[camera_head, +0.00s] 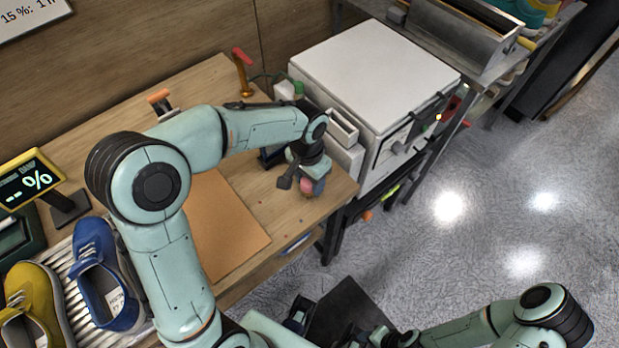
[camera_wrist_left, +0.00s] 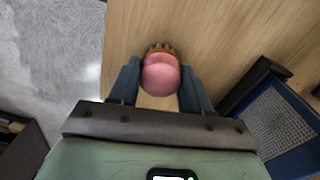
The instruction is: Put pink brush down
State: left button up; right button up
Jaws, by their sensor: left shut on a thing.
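My left gripper (camera_head: 312,182) is shut on the pink brush, at the right end of the wooden table near its front corner. In the left wrist view the brush's rounded pink end (camera_wrist_left: 160,77) sits between the two dark blue-grey fingers, with a tan bristle edge beyond it. In the head view a bit of pink (camera_head: 319,187) shows at the fingers. The wood lies behind the brush; I cannot tell whether the brush touches it. I cannot make out my right gripper.
The wooden table (camera_head: 262,190) carries a brown mat (camera_head: 228,235). A white box-shaped machine (camera_head: 370,75) stands behind right. A blue mesh-like tray (camera_wrist_left: 278,122) is right of the gripper in the wrist view.

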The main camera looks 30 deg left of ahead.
pick_arm(q)
jog(key=o, duration=0.9)
jog(key=shift+o, duration=0.2)
jog(key=shift+f, duration=0.15)
notch_tip(320, 180, up, 13)
jog(key=p, duration=0.1)
jog(key=shift+w+a+r+p, duration=0.2)
jog(key=shift+w+a+p, duration=0.1)
jog(key=shift+w+a, duration=0.15)
jog(key=shift+f, duration=0.1)
